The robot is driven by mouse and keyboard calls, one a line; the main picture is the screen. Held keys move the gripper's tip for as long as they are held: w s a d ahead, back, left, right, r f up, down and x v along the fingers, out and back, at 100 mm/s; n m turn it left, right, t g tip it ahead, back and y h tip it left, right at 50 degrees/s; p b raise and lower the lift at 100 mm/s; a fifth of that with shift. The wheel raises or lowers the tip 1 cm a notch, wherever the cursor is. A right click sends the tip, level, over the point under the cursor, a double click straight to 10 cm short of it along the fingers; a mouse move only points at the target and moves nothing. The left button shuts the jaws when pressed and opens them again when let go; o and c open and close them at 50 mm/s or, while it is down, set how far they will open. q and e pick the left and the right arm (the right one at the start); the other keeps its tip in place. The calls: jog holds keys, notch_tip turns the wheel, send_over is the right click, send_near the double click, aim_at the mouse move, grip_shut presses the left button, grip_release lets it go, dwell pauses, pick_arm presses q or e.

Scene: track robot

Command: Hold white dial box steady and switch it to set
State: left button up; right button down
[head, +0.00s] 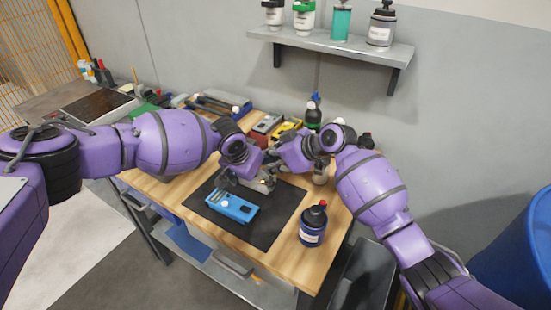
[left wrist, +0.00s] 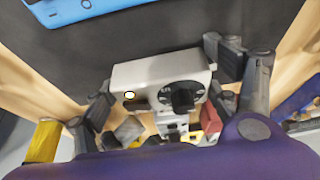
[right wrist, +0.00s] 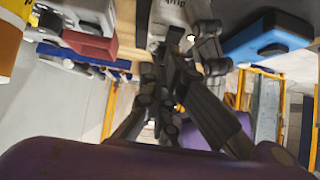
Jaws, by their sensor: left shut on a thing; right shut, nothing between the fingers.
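In the head view the white box (head: 263,185) is partly hidden by the grippers, above or on the black mat. My right gripper (right wrist: 172,78) is shut and empty, its fingertips close to the white box (right wrist: 168,14). I cannot tell whether they touch the knob. In the head view the right gripper (head: 272,174) is just behind the left one (head: 248,183). The dial setting is unreadable.
A blue box (head: 232,206) lies on the black mat (head: 262,230), close in front of the grippers. A dark blue bottle (head: 312,226) stands at the table's right. Tools and boxes crowd the back. A shelf (head: 330,47) with several bottles hangs above. The mat's front is clear.

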jog(key=shift+w+a+f, duration=0.1)
jog(key=shift+a+f, duration=0.05)
jog(key=shift+a, duration=0.05)
jog(key=shift+w+a+f+h, duration=0.1)
jog(key=shift+a+f+h, duration=0.1)
jog(key=shift+f+h, duration=0.2)
jog(key=shift+d, duration=0.15)
jog(key=shift+s+d, duration=0.5)
jog(key=shift+d, duration=0.1)
